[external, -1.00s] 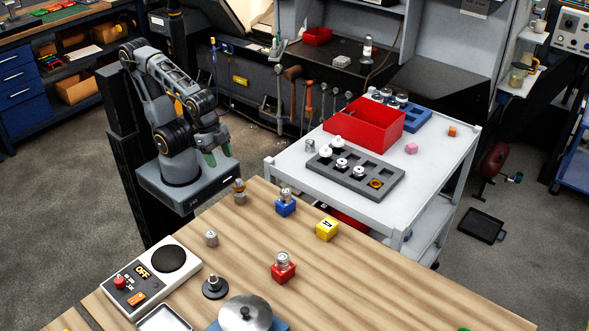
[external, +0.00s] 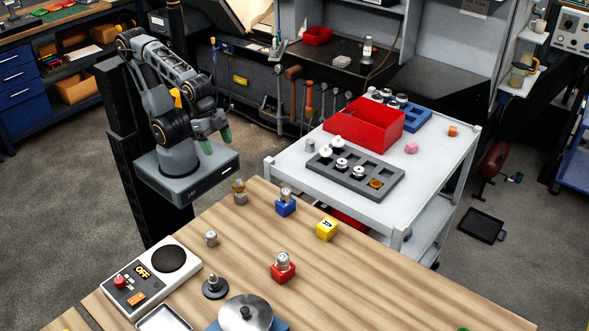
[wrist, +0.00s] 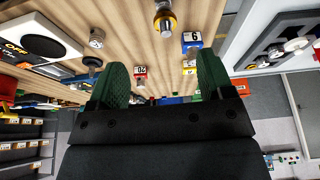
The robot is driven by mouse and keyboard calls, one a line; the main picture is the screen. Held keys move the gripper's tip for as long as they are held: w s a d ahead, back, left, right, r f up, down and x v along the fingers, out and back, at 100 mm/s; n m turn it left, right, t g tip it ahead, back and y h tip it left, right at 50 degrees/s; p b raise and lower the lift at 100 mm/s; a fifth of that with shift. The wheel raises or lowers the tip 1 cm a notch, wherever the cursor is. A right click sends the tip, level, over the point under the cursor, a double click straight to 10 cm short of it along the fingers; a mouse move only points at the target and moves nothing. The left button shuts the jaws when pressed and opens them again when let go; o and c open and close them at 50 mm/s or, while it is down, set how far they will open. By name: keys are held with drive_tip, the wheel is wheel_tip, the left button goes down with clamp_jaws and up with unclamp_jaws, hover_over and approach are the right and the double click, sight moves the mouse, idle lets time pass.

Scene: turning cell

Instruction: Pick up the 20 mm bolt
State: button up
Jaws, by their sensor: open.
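A red block (external: 283,274) stands on the wooden table with a silver metal piece (external: 282,258) on top. In the wrist view the red block (wrist: 140,73) shows the number 20, and its silver piece cannot be made out clearly. I cannot tell for sure that this piece is the 20 mm bolt. My gripper (external: 216,141) is beyond the table's far left edge, well apart from the red block. In the wrist view my gripper (wrist: 160,75) has its two green fingers wide apart with nothing held between them.
A blue block (external: 286,208), a yellow block (external: 327,229), a brass-topped piece (external: 239,190) and a small silver cylinder (external: 211,238) stand on the table. A control box (external: 135,280) is at the left. A white cart (external: 290,176) holds a red bin (external: 365,128) and a grey tray (external: 345,184).

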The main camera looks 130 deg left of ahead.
sight(239, 188)
drive_tip(key=s+a+f+n+h+b, duration=0.4)
drive_tip(key=a+f+n+b, duration=0.65)
drive_tip(key=f+n, duration=0.4)
drive_tip(key=w+d+r+n+t+h, duration=0.2)
drive_tip(key=w+r+n+t+h, duration=0.35)
drive_tip(key=n, duration=0.65)
drive_tip(key=shift+n, duration=0.25)
drive_tip(key=x, duration=0.4)
drive_tip(key=d+b+x, duration=0.1)
drive_tip(key=x, duration=0.3)
drive_tip(key=r+b+x, duration=0.1)
drive_tip(key=x, duration=0.3)
drive_tip(key=shift+s+d, duration=0.2)
drive_tip(key=shift+s, duration=0.05)
